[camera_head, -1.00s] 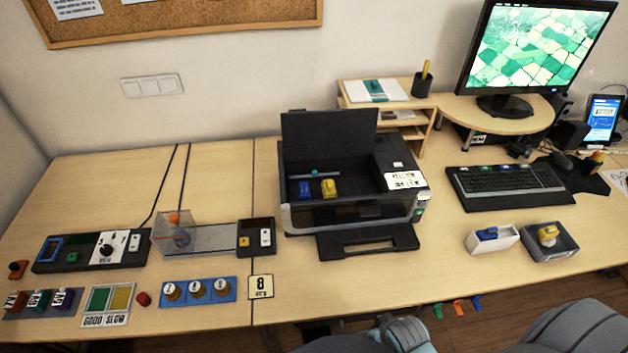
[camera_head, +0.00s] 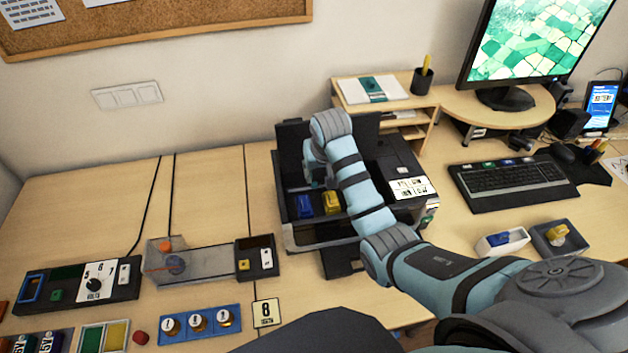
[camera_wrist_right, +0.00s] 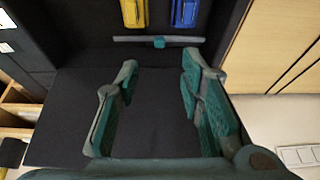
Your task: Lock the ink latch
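The open printer (camera_head: 392,215) stands mid-desk with a blue cartridge (camera_head: 304,207) and a yellow cartridge (camera_head: 331,203) inside. In the right wrist view the yellow cartridge (camera_wrist_right: 132,12) and blue cartridge (camera_wrist_right: 186,12) show at the top. Below them runs a thin grey bar with a small teal latch (camera_wrist_right: 159,42) on it. My right gripper (camera_wrist_right: 160,65) is open and empty, its fingers on either side of the latch's line, apart from it. In the head view the right gripper (camera_head: 317,172) is over the printer's back, and my arm hides the latch. My left gripper is not in view.
The printer's raised lid (camera_head: 290,140) stands behind my right gripper. A wooden shelf (camera_head: 420,128) is close on the right. Control boxes (camera_head: 90,288) and a clear case (camera_head: 195,262) fill the left.

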